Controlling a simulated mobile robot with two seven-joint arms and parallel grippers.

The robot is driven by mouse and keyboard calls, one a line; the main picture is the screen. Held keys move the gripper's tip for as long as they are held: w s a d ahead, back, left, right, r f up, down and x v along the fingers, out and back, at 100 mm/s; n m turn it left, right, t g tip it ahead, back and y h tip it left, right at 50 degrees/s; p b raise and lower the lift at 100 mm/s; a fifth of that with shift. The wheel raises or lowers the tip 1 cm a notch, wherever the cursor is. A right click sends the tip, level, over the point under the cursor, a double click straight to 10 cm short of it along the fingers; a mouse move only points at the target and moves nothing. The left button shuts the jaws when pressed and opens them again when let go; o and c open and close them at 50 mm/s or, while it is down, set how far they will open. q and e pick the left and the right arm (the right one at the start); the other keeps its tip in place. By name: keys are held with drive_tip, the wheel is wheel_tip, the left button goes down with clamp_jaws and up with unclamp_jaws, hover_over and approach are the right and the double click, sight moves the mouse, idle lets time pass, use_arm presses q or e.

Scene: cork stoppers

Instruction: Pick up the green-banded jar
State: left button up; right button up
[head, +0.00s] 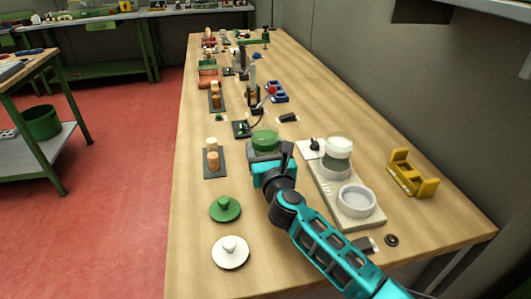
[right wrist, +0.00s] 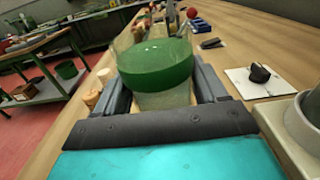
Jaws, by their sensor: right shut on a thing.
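The green-banded jar (right wrist: 160,66) is a clear jar with a wide green band, and it fills the middle of the right wrist view. My right gripper (right wrist: 165,90) is shut on it, with one finger on each side. In the head view the jar (head: 265,137) shows just beyond my right gripper (head: 270,158), over the middle of the table. I cannot tell whether its base touches the table. A second jar (head: 338,149) with a pale, whitish band stands in the rear cup of a beige two-cup base (head: 326,187). My left gripper is not in view.
A green knobbed lid (head: 225,209) and a white knobbed lid (head: 230,254) lie at the near left. Corks (head: 212,158) stand on a dark tray at left. A yellow holder (head: 413,174) is at right. The base's front cup (head: 356,200) is empty.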

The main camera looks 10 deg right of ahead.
sight(268, 140)
wheel_tip(268, 140, up, 5)
drive_tip(key=shift+f+p, duration=0.2)
drive_tip(key=shift+p, duration=0.7)
wheel_tip(268, 140, up, 11)
